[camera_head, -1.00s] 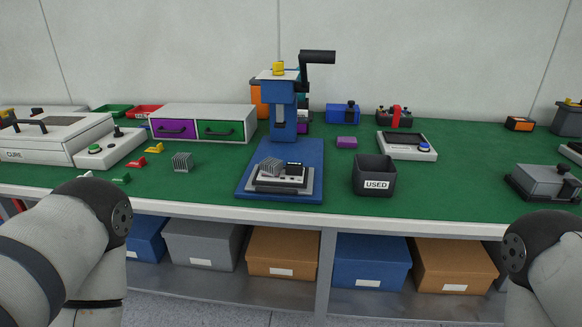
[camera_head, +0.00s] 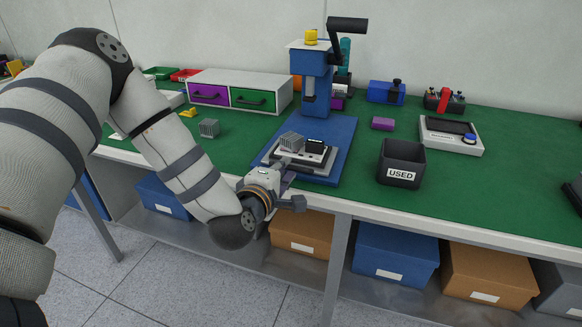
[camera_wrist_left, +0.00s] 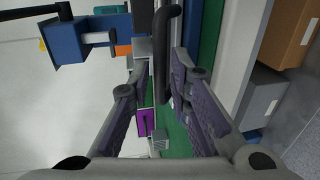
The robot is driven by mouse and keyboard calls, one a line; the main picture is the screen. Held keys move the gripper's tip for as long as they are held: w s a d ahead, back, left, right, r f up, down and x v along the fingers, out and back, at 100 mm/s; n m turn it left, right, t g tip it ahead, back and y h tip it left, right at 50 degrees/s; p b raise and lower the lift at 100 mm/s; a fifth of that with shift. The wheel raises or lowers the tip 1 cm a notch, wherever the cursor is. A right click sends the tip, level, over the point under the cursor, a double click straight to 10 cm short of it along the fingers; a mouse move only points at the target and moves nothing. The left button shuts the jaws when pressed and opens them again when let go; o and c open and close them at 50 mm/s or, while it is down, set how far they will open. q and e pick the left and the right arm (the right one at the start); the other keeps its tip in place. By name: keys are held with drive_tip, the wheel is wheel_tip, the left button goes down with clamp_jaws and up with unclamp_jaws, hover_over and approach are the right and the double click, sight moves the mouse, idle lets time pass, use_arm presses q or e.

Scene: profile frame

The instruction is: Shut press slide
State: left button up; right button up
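The blue press (camera_head: 316,85) stands on a blue base plate (camera_head: 338,140) on the green bench. Its grey slide (camera_head: 318,172) sits out at the front of the plate, clear of the press column. A finned grey block (camera_head: 291,141) and a small black part (camera_head: 315,145) lie on the slide. My left gripper (camera_head: 284,174) is at the slide's front left edge and hides part of it. In the left wrist view its padded fingers (camera_wrist_left: 160,64) are apart, with a dark curved bar (camera_wrist_left: 160,45) showing in the gap; contact cannot be told. My right gripper is out of view.
The black USED bin (camera_head: 403,158) stands right of the base plate. A purple and green drawer unit (camera_head: 273,81) is at the back left, with another finned block (camera_head: 208,128) before it. Boxes (camera_head: 395,254) fill the shelf below.

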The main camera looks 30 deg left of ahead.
use_arm(q)
drive_tip(key=shift+x, duration=1.1)
clamp_jaws()
drive_tip(key=shift+w, duration=0.1)
